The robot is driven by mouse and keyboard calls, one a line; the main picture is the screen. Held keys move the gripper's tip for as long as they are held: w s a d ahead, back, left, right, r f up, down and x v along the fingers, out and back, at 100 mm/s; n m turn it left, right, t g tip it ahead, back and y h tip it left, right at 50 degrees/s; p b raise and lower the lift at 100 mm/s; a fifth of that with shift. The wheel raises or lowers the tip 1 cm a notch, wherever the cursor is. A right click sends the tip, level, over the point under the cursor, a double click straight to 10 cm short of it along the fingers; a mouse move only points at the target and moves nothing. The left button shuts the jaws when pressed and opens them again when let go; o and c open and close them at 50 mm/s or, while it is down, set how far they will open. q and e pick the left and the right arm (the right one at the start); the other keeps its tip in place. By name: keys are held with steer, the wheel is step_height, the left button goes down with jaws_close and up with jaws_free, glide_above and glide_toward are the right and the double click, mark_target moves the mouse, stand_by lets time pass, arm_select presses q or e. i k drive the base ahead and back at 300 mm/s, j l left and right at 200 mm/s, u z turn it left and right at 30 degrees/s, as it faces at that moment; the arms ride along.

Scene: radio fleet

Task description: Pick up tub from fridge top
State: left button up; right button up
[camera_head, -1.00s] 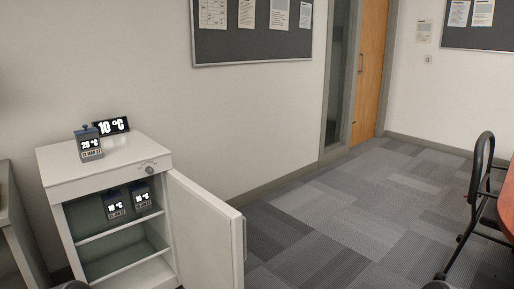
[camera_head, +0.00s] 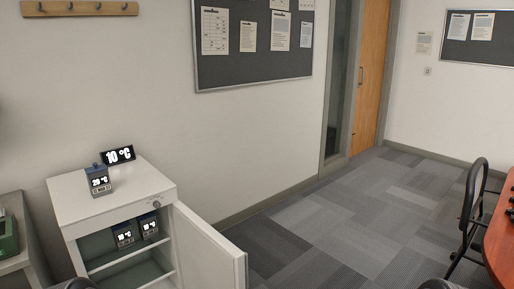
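A small grey-blue tub (camera_head: 98,180) with a dark lid and a lit temperature label, which looks like 20 °C, stands upright on the white fridge top (camera_head: 75,200) at the left. A black 10 °C sign (camera_head: 118,155) stands just behind it to the right. Two similar tubs sit on the upper shelf inside the open fridge: a left one (camera_head: 122,234) and a right one (camera_head: 148,224). Neither gripper is recognisable. Only dark rounded parts of my own body show at the bottom edge, and nothing touches the tub on top.
The fridge door (camera_head: 208,250) stands open toward the right. A grey counter (camera_head: 22,258) with a green object (camera_head: 8,238) is left of the fridge. A table (camera_head: 502,240) and a black chair (camera_head: 470,215) are at the right. Carpeted floor (camera_head: 340,220) between is clear.

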mark_target(99, 183)
steer(key=u, duration=0.8)
steer(key=i+l+u, duration=0.15)
steer(key=l+u, duration=0.2)
steer(key=i+l+u, duration=0.15)
steer(key=l+u, duration=0.5)
steer(key=l, duration=0.15)
steer(key=i+l+u, duration=0.1)
steer(key=l+u, duration=0.2)
steer(key=l, duration=0.15)
steer(key=l+u, duration=0.1)
steer(key=l, duration=0.85)
steer(key=l+u, duration=0.1)
steer(key=l, duration=0.85)
steer(key=k+l+u, duration=0.1)
steer(key=l, duration=0.85)
